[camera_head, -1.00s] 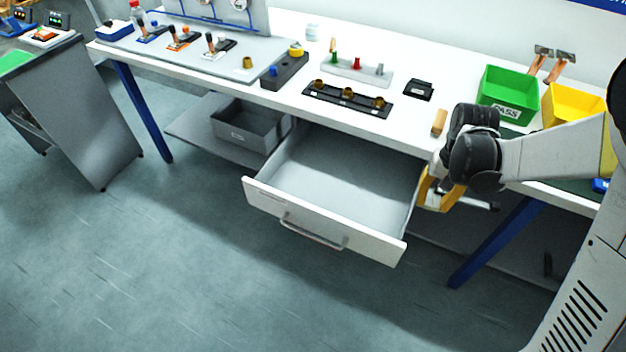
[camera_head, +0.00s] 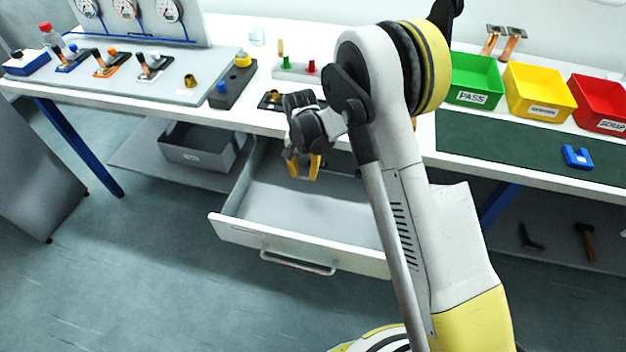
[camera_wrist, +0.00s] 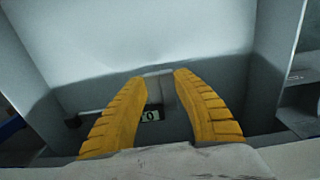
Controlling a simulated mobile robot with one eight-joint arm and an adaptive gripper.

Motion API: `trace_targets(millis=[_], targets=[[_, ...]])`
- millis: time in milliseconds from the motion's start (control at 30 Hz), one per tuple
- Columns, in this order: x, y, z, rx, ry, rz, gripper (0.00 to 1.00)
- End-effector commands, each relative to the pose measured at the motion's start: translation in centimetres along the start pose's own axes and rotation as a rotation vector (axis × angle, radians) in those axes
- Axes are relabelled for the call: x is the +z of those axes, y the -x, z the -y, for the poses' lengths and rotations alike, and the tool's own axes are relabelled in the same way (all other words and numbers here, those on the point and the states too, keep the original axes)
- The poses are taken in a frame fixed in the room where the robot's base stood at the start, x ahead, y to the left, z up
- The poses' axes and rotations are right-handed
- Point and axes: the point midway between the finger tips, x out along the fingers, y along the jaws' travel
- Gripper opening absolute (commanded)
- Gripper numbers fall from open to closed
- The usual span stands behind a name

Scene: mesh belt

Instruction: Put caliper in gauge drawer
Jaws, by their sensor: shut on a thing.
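My gripper (camera_head: 303,172) is over the rear left part of the open drawer, pointing down. In the wrist view its yellow fingers (camera_wrist: 160,80) are apart, shut on the caliper (camera_wrist: 151,115), whose small display and grey body show between them. A dark end of it seems to stick out to the left. The drawer floor (camera_wrist: 170,35) lies beyond the fingers there.
A grey bin (camera_head: 190,150) sits on the shelf left of the drawer. Green (camera_head: 472,82), yellow (camera_head: 538,92) and red (camera_head: 602,102) bins stand at the back right. A black gauge block (camera_head: 232,88) is on the bench. My arm hides the drawer's right side.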

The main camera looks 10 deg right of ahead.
Motion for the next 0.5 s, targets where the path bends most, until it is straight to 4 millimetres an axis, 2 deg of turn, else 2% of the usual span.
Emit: trace_targets(millis=[33, 200, 367, 500], targets=[[0.0, -1.2, 0.0, 0.0, 0.0, 0.0, 0.0], [0.0, -4.5, 0.1, 0.0, 0.0, 0.0, 0.0], [0.0, -6.2, 0.1, 0.0, 0.0, 0.0, 0.0], [0.0, -8.4, 0.1, 0.0, 0.001, 0.0, 0.0]])
